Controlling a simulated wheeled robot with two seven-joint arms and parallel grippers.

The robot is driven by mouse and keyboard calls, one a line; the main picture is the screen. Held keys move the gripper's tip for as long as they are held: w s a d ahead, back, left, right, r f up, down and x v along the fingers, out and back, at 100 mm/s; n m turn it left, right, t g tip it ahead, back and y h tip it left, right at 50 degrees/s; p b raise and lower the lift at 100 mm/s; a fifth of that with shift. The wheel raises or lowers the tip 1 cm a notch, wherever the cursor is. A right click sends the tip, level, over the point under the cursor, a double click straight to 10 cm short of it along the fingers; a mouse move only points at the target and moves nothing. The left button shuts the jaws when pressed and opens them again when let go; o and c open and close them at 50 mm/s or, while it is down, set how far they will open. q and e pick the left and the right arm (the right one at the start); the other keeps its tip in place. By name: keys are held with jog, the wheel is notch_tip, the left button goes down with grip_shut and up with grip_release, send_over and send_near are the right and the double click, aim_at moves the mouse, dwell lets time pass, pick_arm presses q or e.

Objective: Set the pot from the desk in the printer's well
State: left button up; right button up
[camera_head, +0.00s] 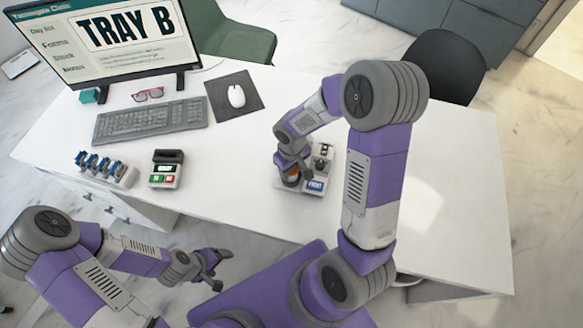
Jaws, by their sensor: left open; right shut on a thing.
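The small pot (293,171) shows as a bit of orange and dark between the fingers of my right gripper (291,178). That gripper is shut on it, pointing down over the left part of a small white device with a blue label (315,186), which looks like the printer. My gripper hides most of the pot and the well, so I cannot tell whether the pot is in the well or above it. My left gripper (215,275) is open and empty, in front of the desk's front edge.
On the white desk (235,180) stand a rack of blue-topped items (105,168), a small machine with green and red buttons (166,170), a keyboard (150,121), glasses (147,95), a mouse (236,96) and a "TRAY B" monitor (100,40). The desk's right part is clear.

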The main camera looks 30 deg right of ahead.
jog(key=shift+f+b, duration=0.4)
dwell(0.4)
dwell(0.4)
jog(key=o, duration=1.1)
jog(key=shift+o, duration=0.3)
jog(key=shift+o, duration=0.9)
jog(key=shift+r, duration=0.1)
jog(key=shift+r+p, duration=2.7)
jog(key=shift+r, duration=0.75)
